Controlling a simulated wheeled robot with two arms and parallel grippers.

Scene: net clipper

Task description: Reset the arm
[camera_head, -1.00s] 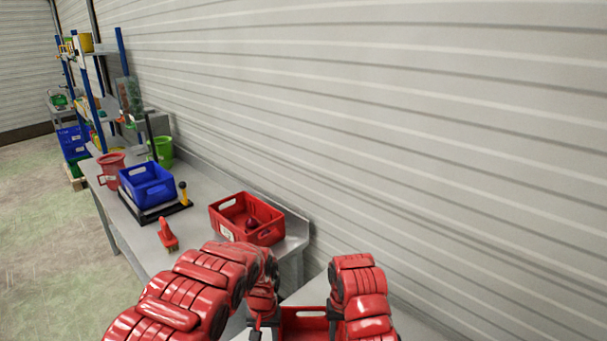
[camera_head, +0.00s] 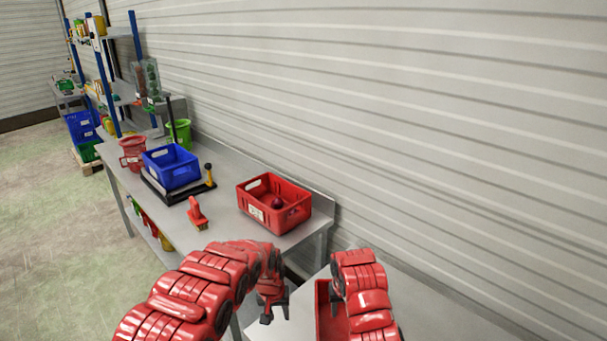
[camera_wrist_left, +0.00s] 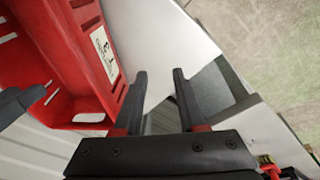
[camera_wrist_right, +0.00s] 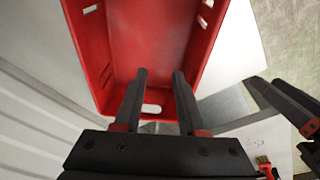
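My left gripper (camera_head: 274,308) hangs over the near grey surface, left of a red crate (camera_head: 321,312). In the left wrist view its fingers (camera_wrist_left: 160,95) are apart with nothing between them, and the labelled crate wall (camera_wrist_left: 84,35) is beside them, apart. My right arm (camera_head: 362,290) covers much of the crate in the head view and hides its gripper there. In the right wrist view the right gripper (camera_wrist_right: 158,95) has parted, empty fingers at the slotted end of the crate (camera_wrist_right: 150,35). I cannot tell whether they touch it. The visible crate interior looks empty.
A long grey bench (camera_head: 228,220) carries another red crate (camera_head: 273,203) holding a dark red item, a blue crate (camera_head: 171,167) on a black-based device, a red brush-like tool (camera_head: 196,213) and a red jug (camera_head: 133,153). The ribbed wall (camera_head: 430,120) bounds the right; open floor (camera_head: 60,240) lies left.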

